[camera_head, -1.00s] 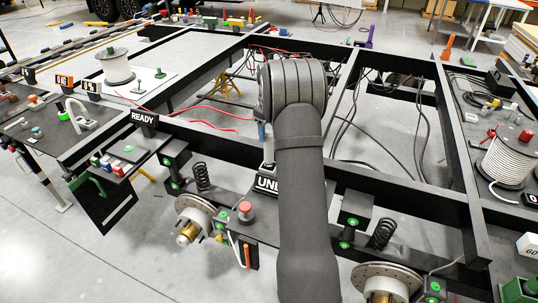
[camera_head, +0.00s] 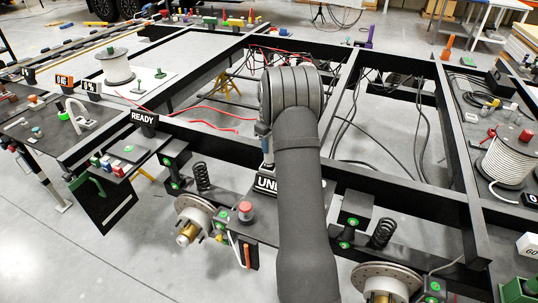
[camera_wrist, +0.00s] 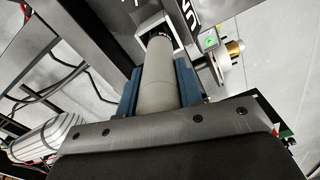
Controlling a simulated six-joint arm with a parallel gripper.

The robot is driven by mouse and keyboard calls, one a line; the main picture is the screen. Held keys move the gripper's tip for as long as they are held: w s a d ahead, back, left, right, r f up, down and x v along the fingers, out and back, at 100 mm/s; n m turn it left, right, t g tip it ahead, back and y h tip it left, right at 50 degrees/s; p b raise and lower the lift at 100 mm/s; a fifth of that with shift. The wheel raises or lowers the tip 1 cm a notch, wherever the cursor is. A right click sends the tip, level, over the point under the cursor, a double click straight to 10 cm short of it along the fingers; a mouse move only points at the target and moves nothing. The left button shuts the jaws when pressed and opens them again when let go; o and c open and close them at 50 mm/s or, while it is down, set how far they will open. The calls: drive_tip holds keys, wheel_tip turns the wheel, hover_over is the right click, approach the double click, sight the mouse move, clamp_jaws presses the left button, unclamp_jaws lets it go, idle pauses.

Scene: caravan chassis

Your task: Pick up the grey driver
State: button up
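The grey driver (camera_wrist: 156,85) stands out as a plain grey cylinder in the wrist view. Its far end goes into a dark holder, and its near end is hidden by my gripper's body. My gripper (camera_wrist: 158,75) has one blue finger on each side of the driver. The fingers lie close along it and look open, with little room to spare. In the head view my gripper (camera_head: 266,145) is mostly hidden behind my arm. A little of the driver (camera_head: 268,158) shows below it, above a black sign with white letters (camera_head: 266,184).
The black chassis frame (camera_head: 400,187) surrounds this spot. A red-topped button (camera_head: 245,210), a brake disc hub (camera_head: 190,230) and a coil spring (camera_head: 202,177) are near. A READY sign (camera_head: 143,119) stands left. Loose cables hang to the right.

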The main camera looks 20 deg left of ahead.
drive_tip(key=shift+r, duration=0.1)
clamp_jaws()
